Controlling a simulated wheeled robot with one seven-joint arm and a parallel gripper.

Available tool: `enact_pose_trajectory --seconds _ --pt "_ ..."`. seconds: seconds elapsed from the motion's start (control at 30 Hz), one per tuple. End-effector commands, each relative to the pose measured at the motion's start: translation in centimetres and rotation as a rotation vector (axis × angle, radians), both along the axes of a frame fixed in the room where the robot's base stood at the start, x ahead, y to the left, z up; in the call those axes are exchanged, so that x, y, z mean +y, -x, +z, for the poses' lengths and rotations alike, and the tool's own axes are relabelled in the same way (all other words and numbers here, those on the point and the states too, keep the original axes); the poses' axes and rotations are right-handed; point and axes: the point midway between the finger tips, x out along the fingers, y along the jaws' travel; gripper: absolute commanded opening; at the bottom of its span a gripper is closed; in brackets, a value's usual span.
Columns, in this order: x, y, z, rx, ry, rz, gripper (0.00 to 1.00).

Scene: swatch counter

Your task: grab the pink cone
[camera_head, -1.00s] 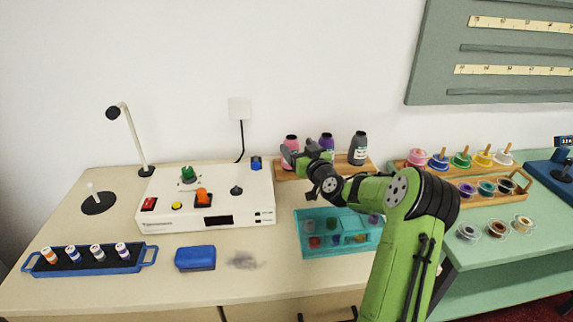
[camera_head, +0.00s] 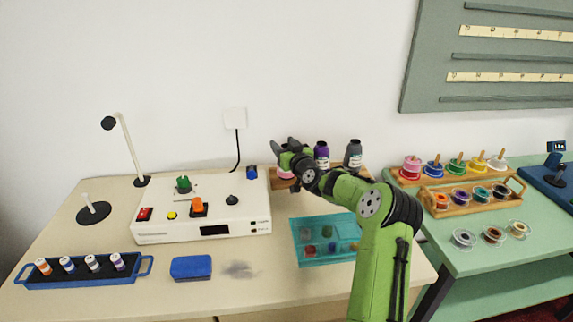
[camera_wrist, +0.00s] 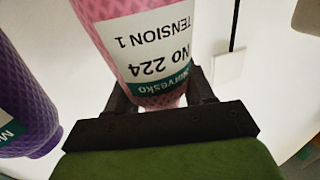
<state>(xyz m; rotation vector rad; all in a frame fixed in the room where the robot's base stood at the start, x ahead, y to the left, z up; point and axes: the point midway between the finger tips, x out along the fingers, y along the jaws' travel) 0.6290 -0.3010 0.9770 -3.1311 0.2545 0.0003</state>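The pink cone (camera_wrist: 130,40) fills the upper middle of the wrist view, its label upside down and its narrow end between the two dark fingers of my gripper (camera_head: 287,147). The fingers stand apart on either side of it; I see no clear grip. In the head view my gripper hides most of the pink cone, and only a little pink (camera_head: 285,173) shows below the fingers, at the left end of the wooden rack.
A white device (camera_head: 200,218) is left, a teal tray (camera_head: 300,259) in front.

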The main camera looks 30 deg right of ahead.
Motion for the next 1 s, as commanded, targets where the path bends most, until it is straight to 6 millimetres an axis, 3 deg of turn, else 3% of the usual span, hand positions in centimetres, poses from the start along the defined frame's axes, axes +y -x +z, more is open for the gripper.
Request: enact_pose_trajectory --seconds 0.03,0.23,0.57,0.67,1.0 --pt "0.0 0.0 0.0 0.0 0.0 0.0 0.34" --pt "0.0 0.0 0.0 0.0 0.0 0.0 0.03" --pt "0.1 0.3 0.8 -0.001 0.002 0.0 0.01" --pt "0.2 0.4 2.2 -0.003 0.005 0.0 0.01" --pt "0.2 0.4 9.9 -0.003 0.004 0.0 0.01"
